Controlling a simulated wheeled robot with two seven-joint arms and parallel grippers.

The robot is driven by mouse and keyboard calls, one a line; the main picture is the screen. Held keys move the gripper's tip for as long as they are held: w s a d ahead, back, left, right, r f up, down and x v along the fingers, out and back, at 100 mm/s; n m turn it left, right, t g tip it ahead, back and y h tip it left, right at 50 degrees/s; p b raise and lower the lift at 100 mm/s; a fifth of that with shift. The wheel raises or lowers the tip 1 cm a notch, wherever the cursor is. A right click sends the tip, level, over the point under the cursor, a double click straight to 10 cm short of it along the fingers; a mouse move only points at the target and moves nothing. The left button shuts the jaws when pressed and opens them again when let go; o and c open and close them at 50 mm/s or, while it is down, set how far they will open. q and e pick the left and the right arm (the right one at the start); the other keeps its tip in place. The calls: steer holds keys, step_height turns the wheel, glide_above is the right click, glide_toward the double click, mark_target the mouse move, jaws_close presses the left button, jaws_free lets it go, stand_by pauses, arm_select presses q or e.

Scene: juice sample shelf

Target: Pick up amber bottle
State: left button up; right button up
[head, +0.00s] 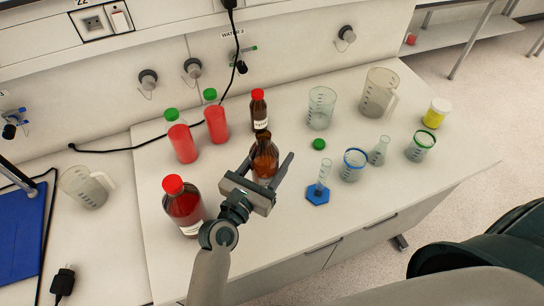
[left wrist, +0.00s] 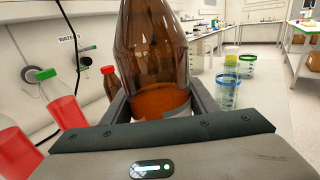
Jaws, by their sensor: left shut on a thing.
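The amber bottle (head: 265,152) is brown glass with a pale label low down; no coloured cap shows on it. My left gripper (head: 266,170) is shut on it, one finger on each side. In the left wrist view the amber bottle (left wrist: 152,45) stands upright between the fingers (left wrist: 155,105), its top cut off by the frame edge and its base hidden behind the gripper. I cannot tell whether its base touches the bench. My right gripper is not in view.
A small red-capped brown bottle (head: 259,113) stands just behind. A large red-capped bottle (head: 184,208) and red bottles with green caps (head: 182,144) are left. A blue-based cylinder (head: 319,190), green cap (head: 319,144) and beakers (head: 354,166) are right. The bench front (head: 290,235) is clear.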

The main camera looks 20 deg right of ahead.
arm_select(q)
steer(key=shift+r, duration=0.5)
